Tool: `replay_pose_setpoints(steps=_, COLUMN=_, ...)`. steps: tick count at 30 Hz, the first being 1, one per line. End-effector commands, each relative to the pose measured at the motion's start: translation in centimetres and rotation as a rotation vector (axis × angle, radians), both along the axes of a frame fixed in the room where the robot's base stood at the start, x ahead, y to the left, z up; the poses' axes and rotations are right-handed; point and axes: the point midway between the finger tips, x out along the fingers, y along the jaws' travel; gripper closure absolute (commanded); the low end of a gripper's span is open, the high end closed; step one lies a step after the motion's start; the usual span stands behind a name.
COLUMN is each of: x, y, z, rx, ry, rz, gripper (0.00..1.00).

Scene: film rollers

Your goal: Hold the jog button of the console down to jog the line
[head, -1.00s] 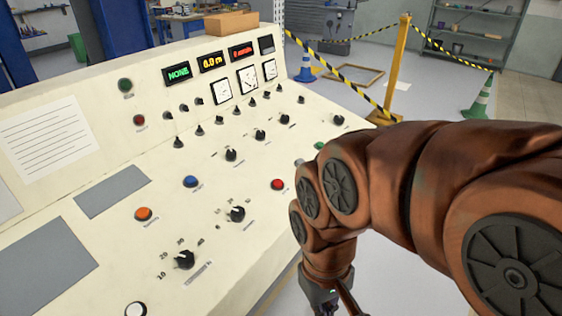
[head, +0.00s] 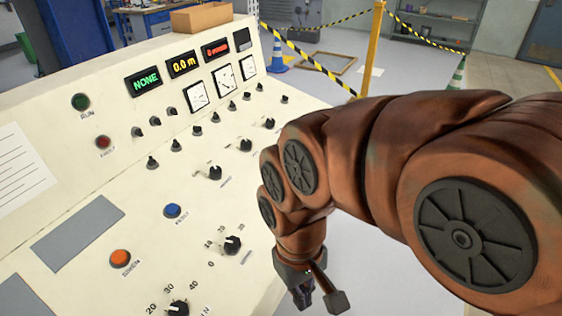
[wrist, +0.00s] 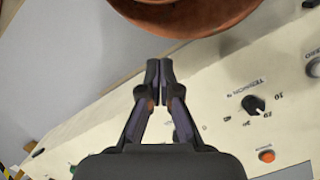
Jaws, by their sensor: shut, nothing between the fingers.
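The cream console (head: 60,205) fills the left of the head view. A pale round button (wrist: 314,67), partly cut off by the right edge of the wrist view, sits near the tension knob (wrist: 253,105). Its label is not fully readable, so I cannot confirm it is the jog button. It is out of the head view. An orange siren button (head: 120,258) and a blue button (head: 172,210) stand on the sloped panel. My gripper (head: 322,298) is beyond the console's right edge, touching no button. In the wrist view its fingertips (wrist: 158,76) are together and empty.
A green run button (head: 81,101), a red button (head: 103,142) and several knobs crowd the panel. A display (head: 145,82) reads NONE. A yellow post (head: 373,45) with striped tape stands behind.

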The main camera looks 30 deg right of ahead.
Motion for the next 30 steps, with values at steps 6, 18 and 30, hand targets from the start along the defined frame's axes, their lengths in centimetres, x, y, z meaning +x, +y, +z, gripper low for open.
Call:
replay_pose_setpoints(steps=6, x=0.0, y=0.0, z=0.0, rx=0.0, ry=0.0, rz=0.0, gripper=1.0)
replay_pose_setpoints(steps=18, x=8.7, y=4.1, z=0.0, rx=0.248, ry=-0.09, rz=-0.293, gripper=1.0)
replay_pose_setpoints(steps=30, x=27.6, y=-1.3, z=2.4, rx=0.71, ry=-0.242, rz=-1.105, gripper=1.0)
